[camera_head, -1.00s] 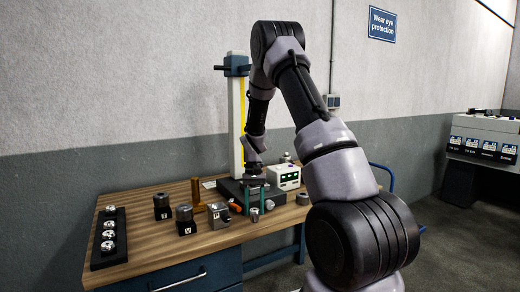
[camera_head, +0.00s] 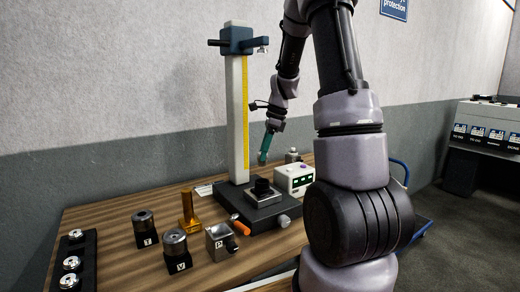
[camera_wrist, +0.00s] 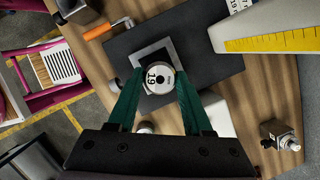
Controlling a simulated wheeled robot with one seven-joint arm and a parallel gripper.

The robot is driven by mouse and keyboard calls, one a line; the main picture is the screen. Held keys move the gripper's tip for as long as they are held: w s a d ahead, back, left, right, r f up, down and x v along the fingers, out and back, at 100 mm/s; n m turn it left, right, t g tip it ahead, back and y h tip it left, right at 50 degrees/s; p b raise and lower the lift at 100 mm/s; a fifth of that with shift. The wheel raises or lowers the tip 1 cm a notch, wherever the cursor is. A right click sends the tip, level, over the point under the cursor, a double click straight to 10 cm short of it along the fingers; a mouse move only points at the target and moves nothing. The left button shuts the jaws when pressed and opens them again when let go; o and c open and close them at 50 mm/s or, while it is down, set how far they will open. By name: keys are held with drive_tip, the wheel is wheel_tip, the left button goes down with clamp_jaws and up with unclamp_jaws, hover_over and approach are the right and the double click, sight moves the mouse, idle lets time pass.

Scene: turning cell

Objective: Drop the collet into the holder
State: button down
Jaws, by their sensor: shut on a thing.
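My gripper (camera_head: 264,150) has green fingers and is raised in the air, right of the upright column. In the wrist view, my gripper (camera_wrist: 155,80) is shut on a round silver collet (camera_wrist: 159,77) marked "19", face to the camera. In the head view the collet is too small to make out. A square metal-framed holder (camera_head: 262,198) with a dark round part in its middle sits on the black base; in the wrist view the square frame (camera_wrist: 143,53) lies below and behind the collet, partly hidden by it.
The column (camera_head: 237,110) with a yellow scale rises from the black base (camera_head: 270,213). A white meter box (camera_head: 295,179) stands to the right. Blocks marked T (camera_head: 146,230), V (camera_head: 177,252) and P (camera_head: 220,241), a brass post (camera_head: 189,212) and a collet rack (camera_head: 72,260) stand to the left.

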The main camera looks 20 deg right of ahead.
drive_tip(key=shift+f, duration=3.4)
drive_tip(key=shift+f, duration=0.4)
drive_tip(key=shift+c, duration=1.2)
unclamp_jaws()
drive_tip(key=v, duration=1)
drive_tip(key=shift+r, duration=0.35)
drive_tip(key=shift+d, duration=0.1)
